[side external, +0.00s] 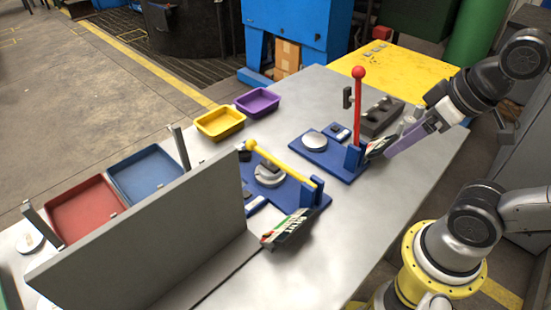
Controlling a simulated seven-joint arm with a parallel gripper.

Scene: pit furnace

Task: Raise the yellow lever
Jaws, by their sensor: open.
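The yellow lever (283,162) lies low and nearly flat over a blue base (312,203) in the middle of the table. Its hinge end is at the right, in a blue bracket, and its free end points to the upper left. A round metal disc (269,174) sits under the lever. My gripper (381,147) is open, at the right, close to the foot of the upright red lever (358,105). It is well apart from the yellow lever. I cannot tell whether it touches the red lever's bracket.
A tall grey panel (150,235) stands at the left front of the table. Yellow (219,123), purple (257,102), blue (146,174) and red (85,208) trays line the far left edge. A dark angled panel (288,229) stands before the yellow lever's base. The table's right front is clear.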

